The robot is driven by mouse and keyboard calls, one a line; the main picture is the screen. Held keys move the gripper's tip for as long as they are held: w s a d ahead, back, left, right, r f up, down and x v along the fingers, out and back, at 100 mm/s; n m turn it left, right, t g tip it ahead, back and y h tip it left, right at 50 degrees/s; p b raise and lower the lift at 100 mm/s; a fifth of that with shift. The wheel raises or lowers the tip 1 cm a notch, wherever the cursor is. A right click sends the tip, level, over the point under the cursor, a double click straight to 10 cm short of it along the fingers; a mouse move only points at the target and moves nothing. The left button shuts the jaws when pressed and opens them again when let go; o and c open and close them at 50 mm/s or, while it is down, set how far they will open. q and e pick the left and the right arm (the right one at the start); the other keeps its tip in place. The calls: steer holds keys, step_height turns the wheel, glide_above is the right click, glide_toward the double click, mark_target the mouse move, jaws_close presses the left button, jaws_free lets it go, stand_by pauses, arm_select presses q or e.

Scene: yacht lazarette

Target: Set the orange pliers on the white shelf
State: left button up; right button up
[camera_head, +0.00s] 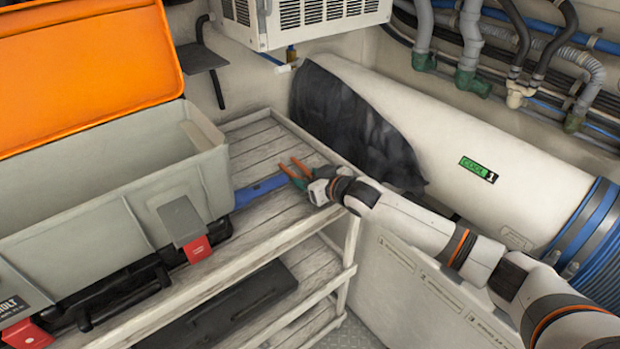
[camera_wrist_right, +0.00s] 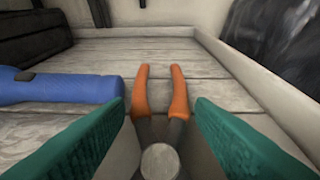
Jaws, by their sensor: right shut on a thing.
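The orange pliers (camera_head: 298,172) are over the right end of the top white shelf (camera_head: 259,225). In the right wrist view the pliers' two orange handles (camera_wrist_right: 160,92) point away from me, above the plank surface (camera_wrist_right: 205,60). My right gripper (camera_head: 308,181), with green fingers, is shut on the pliers near their metal head. I cannot tell whether the pliers touch the planks. The head is partly hidden between the fingers. My left gripper is not in view.
A blue flashlight (camera_head: 262,190) lies on the shelf left of the pliers. A grey toolbox (camera_head: 110,205) with an open orange lid (camera_head: 85,65) fills the left side. A black case (camera_head: 225,310) lies on the lower shelf. A large white cylinder (camera_head: 440,130) stands behind my right arm.

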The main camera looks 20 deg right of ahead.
steer(key=shift+f, duration=0.35)
steer(key=o, duration=1.1)
steer(key=shift+r, duration=0.3)
steer(key=v, duration=1.2)
steer(key=shift+b, duration=0.4)
steer(key=shift+f, duration=0.2)
